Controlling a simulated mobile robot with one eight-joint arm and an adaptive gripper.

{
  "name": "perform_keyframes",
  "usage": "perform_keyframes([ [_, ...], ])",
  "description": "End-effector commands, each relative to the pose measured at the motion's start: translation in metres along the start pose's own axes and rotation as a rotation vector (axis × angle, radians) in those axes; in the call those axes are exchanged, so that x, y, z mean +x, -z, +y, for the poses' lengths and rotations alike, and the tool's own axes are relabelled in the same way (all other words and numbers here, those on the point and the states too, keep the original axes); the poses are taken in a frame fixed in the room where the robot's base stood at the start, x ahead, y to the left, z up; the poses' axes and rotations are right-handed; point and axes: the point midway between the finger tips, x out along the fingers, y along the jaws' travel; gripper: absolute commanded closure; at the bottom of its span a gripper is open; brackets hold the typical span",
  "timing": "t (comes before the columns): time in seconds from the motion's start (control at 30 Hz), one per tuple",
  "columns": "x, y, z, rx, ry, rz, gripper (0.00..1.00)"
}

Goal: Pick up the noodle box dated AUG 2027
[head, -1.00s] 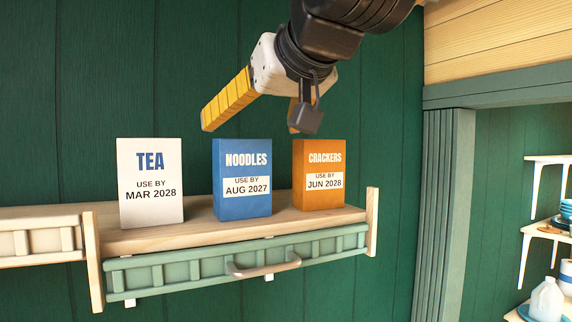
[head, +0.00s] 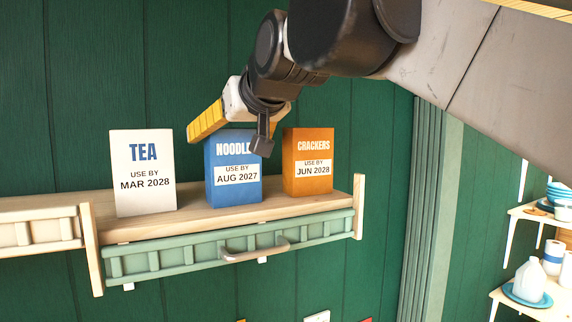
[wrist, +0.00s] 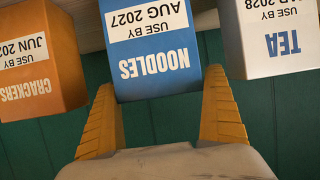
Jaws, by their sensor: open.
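The blue noodle box (head: 233,180), labelled NOODLES, USE BY AUG 2027, stands upright on a wooden shelf between two other boxes. My gripper (head: 222,125) is at the top of this box in the head view and partly covers its upper edge. In the wrist view the noodle box (wrist: 152,45) appears upside down, with the open yellow fingers (wrist: 163,95) at its left and right near its top end. I cannot tell whether either finger touches it. Nothing is held.
The white tea box (head: 143,185) stands to the left and the orange crackers box (head: 308,170) close to the right. The wooden shelf (head: 190,222) has a green railed front with a handle (head: 255,252). A dark green wall is behind.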

Motion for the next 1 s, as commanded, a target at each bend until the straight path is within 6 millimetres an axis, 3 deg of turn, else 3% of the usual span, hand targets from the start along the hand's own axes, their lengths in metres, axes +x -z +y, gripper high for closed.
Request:
perform_keyframes([
  [0.07, 0.0, 0.0, 0.0, 0.0, 0.0, 0.0, 0.0],
  [0.27, 0.0, 0.0, 0.0, 0.0, 0.0, 0.0, 0.58],
  [0.67, -0.002, 0.004, 0.0, 0.001, 0.0, 0.0, 0.58],
  [0.93, -0.017, 0.041, 0.0, 0.001, 0.0, 0.0, 0.58],
  [1.0, -0.034, 0.042, 0.014, 0.004, -0.004, 0.0, 0.58],
])
